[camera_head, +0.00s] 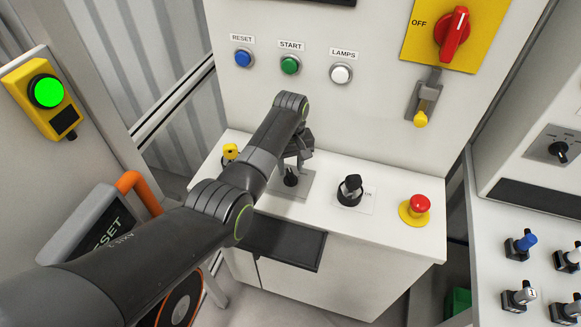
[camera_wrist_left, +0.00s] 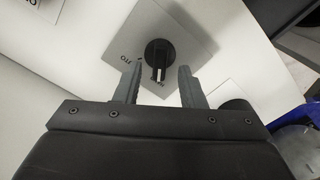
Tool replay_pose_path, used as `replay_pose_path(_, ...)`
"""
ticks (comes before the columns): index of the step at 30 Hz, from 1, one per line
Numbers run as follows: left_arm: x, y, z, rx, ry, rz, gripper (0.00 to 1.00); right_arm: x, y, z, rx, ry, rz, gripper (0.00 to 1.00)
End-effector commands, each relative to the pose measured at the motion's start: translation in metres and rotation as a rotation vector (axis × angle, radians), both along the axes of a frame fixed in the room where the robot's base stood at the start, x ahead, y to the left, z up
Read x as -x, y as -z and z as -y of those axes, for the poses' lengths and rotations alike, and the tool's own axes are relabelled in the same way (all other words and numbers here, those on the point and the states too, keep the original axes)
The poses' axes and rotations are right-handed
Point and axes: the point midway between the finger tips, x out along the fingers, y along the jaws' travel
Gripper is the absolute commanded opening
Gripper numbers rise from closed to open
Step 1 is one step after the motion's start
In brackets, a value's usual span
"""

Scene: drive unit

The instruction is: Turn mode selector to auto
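A black rotary knob on a square grey plate, apparently the mode selector (camera_head: 290,179), sits on the white console top. In the left wrist view the knob (camera_wrist_left: 159,50) lies just beyond my fingertips, its white pointer mark facing the bottom of the picture. Lettering on the plate is partly visible, too small to read surely. My left gripper (camera_head: 298,155) is directly above the knob, pointing down. In the left wrist view its two fingers (camera_wrist_left: 158,74) are spread apart with nothing held, one on each side of the knob's near end. My right gripper is not in view.
A second black knob (camera_head: 350,189) and a red emergency button (camera_head: 420,204) stand to the right on the console. A small yellow control (camera_head: 230,152) is at its left. Behind rise a panel with reset, start and lamps buttons and a red rotary switch (camera_head: 453,34).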

Motion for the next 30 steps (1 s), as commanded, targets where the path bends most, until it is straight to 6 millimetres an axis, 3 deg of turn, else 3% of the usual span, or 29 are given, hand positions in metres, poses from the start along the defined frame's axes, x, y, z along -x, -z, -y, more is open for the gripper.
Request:
replay_pose_path(7,-0.001,0.02,0.0,0.001,-0.001,0.001,0.36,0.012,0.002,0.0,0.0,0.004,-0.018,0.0)
replay_pose_path(17,-0.001,0.022,0.0,0.0,-0.001,0.002,0.36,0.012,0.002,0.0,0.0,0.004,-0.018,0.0)
replay_pose_path(25,-0.001,0.021,0.0,0.0,-0.001,0.002,0.01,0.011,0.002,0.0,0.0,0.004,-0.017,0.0)
replay_pose_path(30,-0.001,0.021,0.0,0.0,0.001,0.002,0.0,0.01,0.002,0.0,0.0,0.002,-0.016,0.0)
